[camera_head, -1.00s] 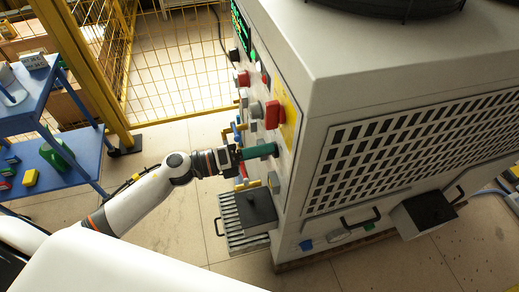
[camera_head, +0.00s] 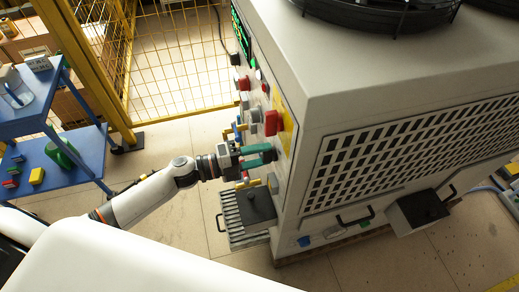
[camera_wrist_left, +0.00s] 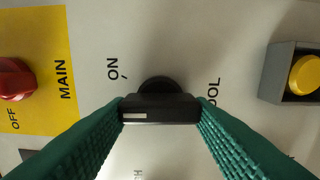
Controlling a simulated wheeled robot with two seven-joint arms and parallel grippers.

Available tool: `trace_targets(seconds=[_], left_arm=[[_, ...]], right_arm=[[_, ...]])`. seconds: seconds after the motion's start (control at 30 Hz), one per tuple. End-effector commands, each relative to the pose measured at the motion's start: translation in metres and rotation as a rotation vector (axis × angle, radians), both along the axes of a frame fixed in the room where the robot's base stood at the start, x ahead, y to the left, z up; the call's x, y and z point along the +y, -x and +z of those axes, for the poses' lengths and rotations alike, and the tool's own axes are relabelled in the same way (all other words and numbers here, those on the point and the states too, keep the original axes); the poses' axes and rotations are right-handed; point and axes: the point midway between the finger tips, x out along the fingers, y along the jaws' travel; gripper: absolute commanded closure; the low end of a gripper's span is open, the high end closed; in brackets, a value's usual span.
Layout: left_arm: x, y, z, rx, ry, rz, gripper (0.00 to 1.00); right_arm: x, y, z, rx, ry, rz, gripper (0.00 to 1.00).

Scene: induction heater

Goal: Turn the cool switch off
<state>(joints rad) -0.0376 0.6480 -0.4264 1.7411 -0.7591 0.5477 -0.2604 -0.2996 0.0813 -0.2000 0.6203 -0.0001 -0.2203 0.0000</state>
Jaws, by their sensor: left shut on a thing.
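The cool switch (camera_wrist_left: 160,109) is a black knob with a bar-shaped grip and a white mark at its left end in the left wrist view. Partly covered lettering ending in "OOL" is to its right, and "ON" is to its upper left. My left gripper (camera_wrist_left: 159,112) has green ribbed fingers on both ends of the bar, shut on it. In the head view my left gripper (camera_head: 270,153) reaches the heater's control panel from the left, and the switch is hidden there. My right gripper is not in view.
The heater cabinet (camera_head: 400,70) fills the right. A red main switch (camera_wrist_left: 14,78) and a yellow button (camera_wrist_left: 303,75) flank the knob. In the head view a red handle (camera_head: 272,122) is just above my fingers, and a dark box (camera_head: 256,206) juts out below. A blue cart (camera_head: 85,150) stands left.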

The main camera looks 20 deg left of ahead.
Motion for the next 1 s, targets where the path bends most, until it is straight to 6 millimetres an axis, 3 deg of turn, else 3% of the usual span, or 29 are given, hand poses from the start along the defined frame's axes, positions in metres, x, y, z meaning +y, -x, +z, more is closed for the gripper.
trace_targets(seconds=[0.3,0.83,0.87,0.97,1.0], left_arm=[[0.0002,0.0001,-0.0006,0.105,0.068,0.000,0.76],[0.0000,0.0003,-0.0018,0.124,0.081,0.000,0.76],[0.0000,0.0003,-0.0018,0.123,0.081,0.000,0.48],[0.0000,0.0003,-0.0016,0.123,0.081,0.000,0.32],[0.0000,0.0003,-0.0015,0.122,0.081,0.000,0.31]], right_arm=[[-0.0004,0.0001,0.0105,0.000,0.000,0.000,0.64],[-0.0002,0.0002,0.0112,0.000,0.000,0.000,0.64],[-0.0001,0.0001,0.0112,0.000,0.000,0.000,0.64],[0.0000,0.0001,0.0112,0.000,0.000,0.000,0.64],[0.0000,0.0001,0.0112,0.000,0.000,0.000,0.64]])
